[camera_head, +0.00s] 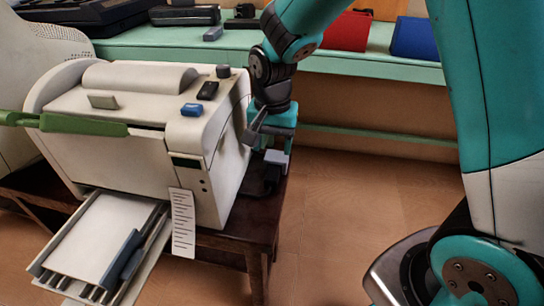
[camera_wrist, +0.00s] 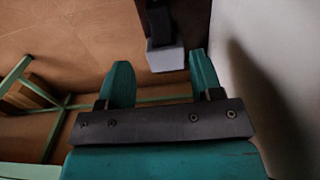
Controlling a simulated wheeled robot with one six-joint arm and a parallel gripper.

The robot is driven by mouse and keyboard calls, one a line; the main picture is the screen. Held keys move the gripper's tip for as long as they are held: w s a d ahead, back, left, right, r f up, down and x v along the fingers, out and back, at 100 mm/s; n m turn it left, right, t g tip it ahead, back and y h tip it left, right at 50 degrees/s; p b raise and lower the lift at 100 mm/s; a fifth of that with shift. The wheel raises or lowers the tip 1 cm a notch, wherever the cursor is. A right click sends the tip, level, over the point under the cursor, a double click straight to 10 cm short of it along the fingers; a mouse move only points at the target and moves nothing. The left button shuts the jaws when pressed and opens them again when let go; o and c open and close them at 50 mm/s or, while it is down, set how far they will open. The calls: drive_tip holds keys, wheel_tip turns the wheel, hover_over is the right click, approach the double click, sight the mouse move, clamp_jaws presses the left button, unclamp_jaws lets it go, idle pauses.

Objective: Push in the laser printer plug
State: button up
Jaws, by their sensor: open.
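The laser printer (camera_head: 150,130) is a cream machine on a dark wooden stand. Beside its right side, a light grey block (camera_head: 277,158) and a dark part (camera_head: 268,180) sit low by the stand; they look like the plug and its socket, but I cannot tell which is which. In the wrist view the grey block (camera_wrist: 165,58) meets the black part (camera_wrist: 159,24). My gripper (camera_wrist: 160,62) is open, its teal fingers either side of the grey block's near end, not visibly touching it.
The printer's side wall (camera_wrist: 275,60) is close to my right finger. A paper tray (camera_head: 105,240) juts from the printer's front. A green shelf (camera_head: 340,62) behind holds a red box (camera_head: 347,31) and a blue box (camera_head: 415,38).

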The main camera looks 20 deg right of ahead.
wheel_tip(320, 180, up, 8)
drive_tip(key=p, duration=0.1)
drive_tip(key=shift+f+p, duration=0.15)
drive_tip(key=shift+p, duration=0.2)
drive_tip(key=s+a+r+n+y, duration=0.1)
drive_tip(key=s+a+r+n, duration=0.1)
drive_tip(key=s+n, duration=0.4)
drive_tip(key=s+a+r+n+y, duration=0.2)
drive_tip(key=s+r+n, duration=0.15)
drive_tip(key=s, duration=0.45)
drive_tip(key=s+a+r+n+y, duration=0.1)
drive_tip(key=s+a+r+n, duration=0.15)
drive_tip(key=s+n, duration=0.4)
wheel_tip(320, 180, up, 25)
drive_tip(key=m+p, duration=0.1)
drive_tip(key=p, duration=2.4)
drive_tip(key=shift+s+f+m+p, duration=0.15)
drive_tip(key=shift+s+m+p, duration=0.15)
drive_tip(key=shift+m+p, duration=0.1)
